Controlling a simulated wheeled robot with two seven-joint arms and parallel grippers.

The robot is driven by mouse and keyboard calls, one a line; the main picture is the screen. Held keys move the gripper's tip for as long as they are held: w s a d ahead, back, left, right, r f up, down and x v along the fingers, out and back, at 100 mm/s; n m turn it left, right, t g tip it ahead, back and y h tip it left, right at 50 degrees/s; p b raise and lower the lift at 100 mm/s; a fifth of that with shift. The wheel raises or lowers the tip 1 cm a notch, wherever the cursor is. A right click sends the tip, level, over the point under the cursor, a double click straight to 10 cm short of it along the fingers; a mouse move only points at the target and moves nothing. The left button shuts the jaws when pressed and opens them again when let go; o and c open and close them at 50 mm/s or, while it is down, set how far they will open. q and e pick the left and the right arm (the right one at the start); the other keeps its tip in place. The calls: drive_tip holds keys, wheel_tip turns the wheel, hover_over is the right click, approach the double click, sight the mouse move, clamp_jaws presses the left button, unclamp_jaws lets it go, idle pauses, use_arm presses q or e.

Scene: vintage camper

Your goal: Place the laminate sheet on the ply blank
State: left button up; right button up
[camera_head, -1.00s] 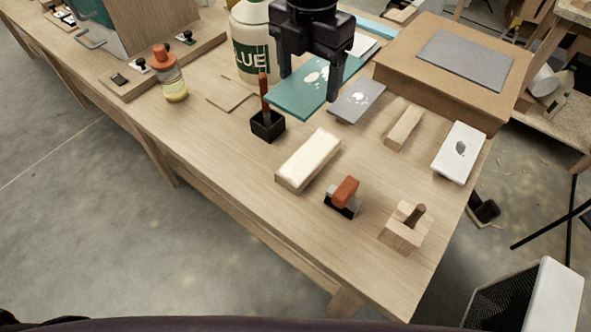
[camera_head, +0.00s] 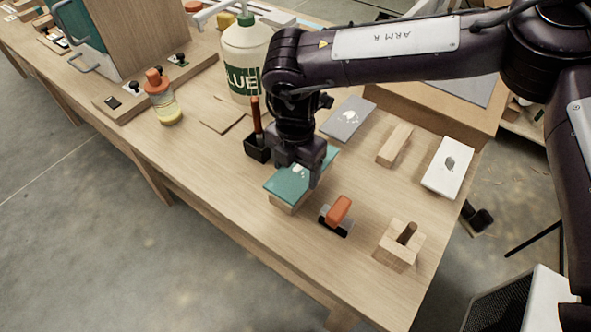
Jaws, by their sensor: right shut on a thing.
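The sheet covers most of the ply blank (camera_head: 284,205), a pale block on the bench whose near side shows under the sheet's near end. The two look very close, but I cannot tell whether the sheet rests on the blank or hangs just above it. My left gripper is out of view.
A black holder (camera_head: 257,150) with a brush stands just left of the sheet. An orange-handled tool (camera_head: 337,212) sits close on the right. A glue jug (camera_head: 244,60) stands behind. A grey sheet (camera_head: 347,119) and a wooden block (camera_head: 395,145) lie farther right. The bench's front is clear.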

sight(295, 175)
drive_tip(key=shift+f, duration=0.95)
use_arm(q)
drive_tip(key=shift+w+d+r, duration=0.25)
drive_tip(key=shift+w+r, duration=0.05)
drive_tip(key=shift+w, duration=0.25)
use_arm(e)
drive_tip(key=shift+f, duration=0.15)
drive_tip(key=shift+f, duration=0.1)
drive_tip(key=o, duration=1)
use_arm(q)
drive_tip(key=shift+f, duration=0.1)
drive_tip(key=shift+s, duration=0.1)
use_arm(e)
drive_tip(key=shift+r, duration=0.6)
use_arm(q)
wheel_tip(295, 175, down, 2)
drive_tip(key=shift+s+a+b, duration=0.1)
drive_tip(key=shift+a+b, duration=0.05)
drive_tip(key=shift+b, duration=0.85)
use_arm(e)
wheel_tip(295, 175, up, 11)
